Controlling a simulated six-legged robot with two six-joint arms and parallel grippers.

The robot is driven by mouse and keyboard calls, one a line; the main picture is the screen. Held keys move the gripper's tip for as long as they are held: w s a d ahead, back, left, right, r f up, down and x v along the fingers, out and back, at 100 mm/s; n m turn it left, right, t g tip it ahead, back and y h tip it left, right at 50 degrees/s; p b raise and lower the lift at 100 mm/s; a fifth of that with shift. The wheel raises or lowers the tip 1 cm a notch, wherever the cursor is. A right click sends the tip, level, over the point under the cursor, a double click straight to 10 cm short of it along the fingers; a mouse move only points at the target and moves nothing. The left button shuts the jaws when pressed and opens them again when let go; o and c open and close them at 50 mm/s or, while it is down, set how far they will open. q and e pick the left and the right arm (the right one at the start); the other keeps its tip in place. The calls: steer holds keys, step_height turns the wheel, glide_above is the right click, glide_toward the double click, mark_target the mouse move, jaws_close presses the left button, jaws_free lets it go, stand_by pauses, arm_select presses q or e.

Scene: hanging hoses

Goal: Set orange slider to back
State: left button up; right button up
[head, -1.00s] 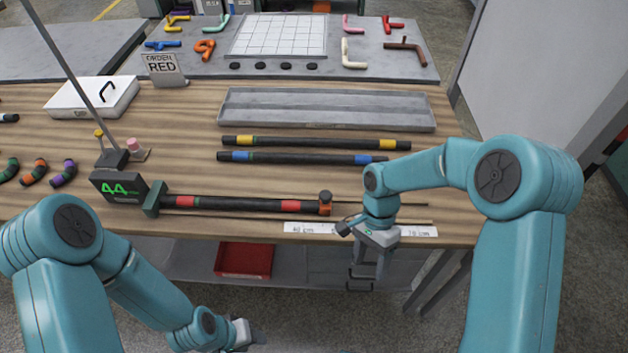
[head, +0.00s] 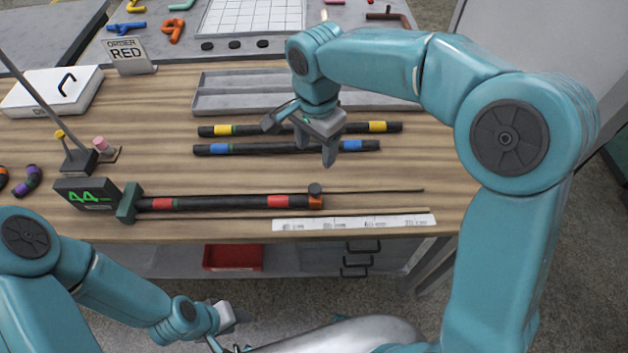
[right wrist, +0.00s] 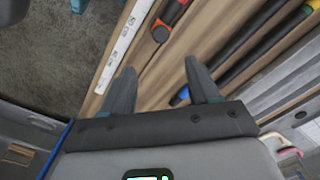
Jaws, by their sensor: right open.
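The orange slider (head: 316,202) with a dark knob sits on the rail of the measuring fixture, at the right end of a black hose (head: 225,203) with red bands. It also shows in the right wrist view (right wrist: 160,33). My right gripper (head: 316,154) is open and empty above the table, behind the slider in the head view, in front of the blue-banded hose (head: 270,149). Its two fingers (right wrist: 163,90) stand apart in the right wrist view. My left gripper (head: 228,322) is low in front of the table; its jaws are too unclear to judge.
A white scale strip (head: 355,223) lies along the front edge. The fixture's green display (head: 87,197) is at the left. A yellow-banded hose (head: 300,129) and a grey tray (head: 235,95) lie behind. The wood right of the slider is clear apart from the thin rods.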

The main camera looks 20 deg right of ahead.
mark_target(315, 188)
step_height(315, 188, down, 13)
steer(key=shift+w+a+r+p, duration=0.1)
steer(key=shift+w+p, duration=0.05)
steer(key=shift+p, duration=0.2)
steer(key=shift+f, duration=0.3)
steer(key=shift+s+f, duration=0.1)
steer(key=shift+s, duration=0.15)
steer(key=shift+w, duration=0.1)
steer(key=shift+w+f, duration=0.1)
